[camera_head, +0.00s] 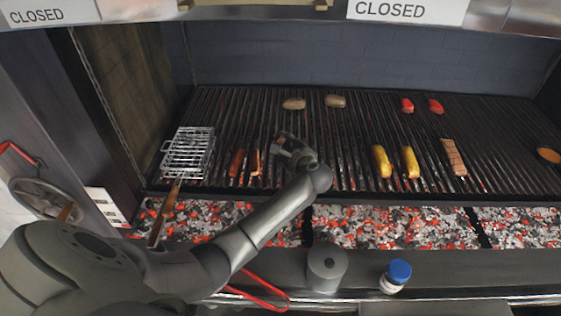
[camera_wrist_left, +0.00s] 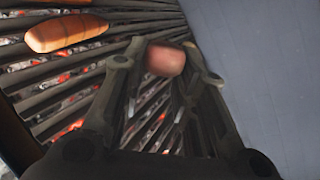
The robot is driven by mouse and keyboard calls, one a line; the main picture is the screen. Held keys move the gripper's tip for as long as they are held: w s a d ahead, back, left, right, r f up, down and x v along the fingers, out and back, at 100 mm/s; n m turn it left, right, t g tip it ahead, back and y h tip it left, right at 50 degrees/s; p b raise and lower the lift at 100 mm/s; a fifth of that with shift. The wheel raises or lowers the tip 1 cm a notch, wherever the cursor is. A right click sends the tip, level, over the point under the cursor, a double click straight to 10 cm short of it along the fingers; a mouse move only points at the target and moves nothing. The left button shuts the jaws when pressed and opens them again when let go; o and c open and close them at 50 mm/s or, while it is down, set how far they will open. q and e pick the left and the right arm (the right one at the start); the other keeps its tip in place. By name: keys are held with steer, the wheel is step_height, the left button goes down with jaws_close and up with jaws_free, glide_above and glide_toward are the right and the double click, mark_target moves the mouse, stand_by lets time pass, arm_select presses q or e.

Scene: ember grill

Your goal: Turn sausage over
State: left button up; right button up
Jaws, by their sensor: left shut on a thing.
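Two reddish-brown sausages lie near the front left of the grill grate in the head view: a left sausage (camera_head: 236,162) and a right sausage (camera_head: 255,161). My left gripper (camera_head: 267,151) reaches over the grate from the front and is at the right sausage. In the left wrist view, my left gripper (camera_wrist_left: 165,68) is shut on that sausage, whose rounded end (camera_wrist_left: 165,60) shows between the fingers. The other sausage (camera_wrist_left: 65,32) lies on the bars beside it, with dark grill marks. The fingers hide part of the held sausage. My right gripper is not in view.
A wire grill basket (camera_head: 188,152) lies left of the sausages. Corn (camera_head: 381,161), ribs (camera_head: 453,157), potatoes (camera_head: 293,104) and red pieces (camera_head: 407,105) lie elsewhere on the grate. Embers (camera_head: 370,228) glow in front. A blue-capped jar (camera_head: 396,276) stands on the front ledge.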

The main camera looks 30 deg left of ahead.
arm_select(q)
steer(key=m, duration=0.2)
steer(key=m+t, duration=0.1)
steer(key=m, duration=0.1)
steer(key=m+h, duration=0.1)
steer(key=m, duration=0.1)
steer(key=shift+s+a+m+t, duration=0.3)
steer(key=shift+m, duration=0.1)
steer(key=m, duration=0.1)
steer(key=m+h, duration=0.1)
steer(key=m, duration=0.1)
steer(key=m+t+h, duration=0.1)
steer(key=m, duration=0.1)
steer(key=shift+s+a+r, duration=0.15)
steer(key=shift+a+r, duration=0.1)
steer(key=shift+a, duration=0.05)
steer(key=shift+m, duration=0.3)
steer(key=f, duration=0.1)
steer(key=w+f+b, duration=0.1)
steer(key=f, duration=0.1)
steer(key=f+b, duration=0.1)
steer(key=f, duration=0.1)
steer(key=shift+w+a, duration=0.25)
steer(key=shift+a, duration=0.15)
steer(key=shift+f+b, duration=0.4)
steer(key=shift+b, duration=0.05)
steer(key=shift+r, duration=0.1)
steer(key=o, duration=0.5)
steer(key=shift+s, duration=0.1)
steer(key=shift+o, duration=0.4)
